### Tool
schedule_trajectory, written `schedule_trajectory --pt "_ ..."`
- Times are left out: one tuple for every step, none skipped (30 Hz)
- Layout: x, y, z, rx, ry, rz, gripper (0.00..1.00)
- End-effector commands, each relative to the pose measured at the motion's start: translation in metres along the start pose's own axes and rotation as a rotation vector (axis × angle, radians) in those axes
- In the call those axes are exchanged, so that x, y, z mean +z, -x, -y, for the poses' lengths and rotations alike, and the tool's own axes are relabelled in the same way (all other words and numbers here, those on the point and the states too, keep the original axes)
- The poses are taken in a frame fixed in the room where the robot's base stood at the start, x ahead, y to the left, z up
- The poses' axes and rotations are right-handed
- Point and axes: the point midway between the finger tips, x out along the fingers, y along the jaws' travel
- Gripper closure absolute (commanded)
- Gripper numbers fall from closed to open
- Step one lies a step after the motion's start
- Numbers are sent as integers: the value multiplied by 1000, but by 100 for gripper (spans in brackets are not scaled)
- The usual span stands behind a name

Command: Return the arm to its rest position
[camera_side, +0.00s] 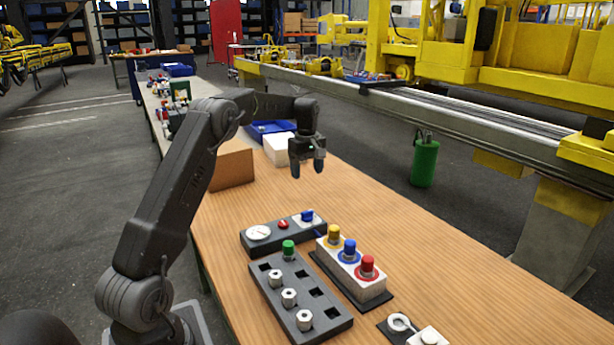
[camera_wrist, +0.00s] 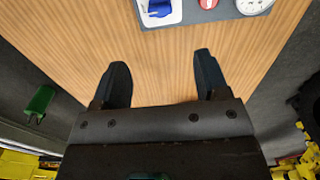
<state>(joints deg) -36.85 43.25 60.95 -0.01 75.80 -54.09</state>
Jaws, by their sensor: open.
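My gripper (camera_side: 307,168) hangs above the wooden table (camera_side: 400,222), its fingers pointing down. It is open and empty, with its two dark fingers apart over bare wood in the wrist view (camera_wrist: 160,85). The dark panel (camera_side: 262,235) with a gauge, a red button and a blue part lies on the table in front of it. My arm reaches up from the lower left and bends at the elbow towards the table.
A black block (camera_side: 318,290) holds a green-capped part and several silver nuts. Beside it, a white block (camera_side: 352,272) bears yellow, blue and red caps. A white ring part (camera_side: 400,323) lies at the front. A cardboard piece (camera_side: 232,170), white box (camera_side: 279,148) and blue tray (camera_side: 270,127) stand behind.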

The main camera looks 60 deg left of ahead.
Motion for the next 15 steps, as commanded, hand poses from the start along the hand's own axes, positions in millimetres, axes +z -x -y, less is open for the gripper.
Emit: schedule_trajectory --pt "0 0 0 0 0 0 32" --pt "0 0 0 0 0 0 32" --pt "0 0 0 0 0 0 32" --pt "0 0 0 0 0 0 32" --pt "0 0 0 0 0 0 32" --pt "0 0 0 1 0 0 32" --pt "0 0 0 1 0 0 32" --pt "0 0 0 1 0 0 32" --pt "0 0 0 1 0 0 32" --pt "0 0 0 1 -1 -1 32" --pt "2 2 0 3 -5 -2 32" --pt "5 5 0 6 -17 -4 32" --pt "9 9 0 11 -30 -7 32" --pt "15 14 0 15 -49 -11 32" --pt "25 22 1 24 -83 -17 32"
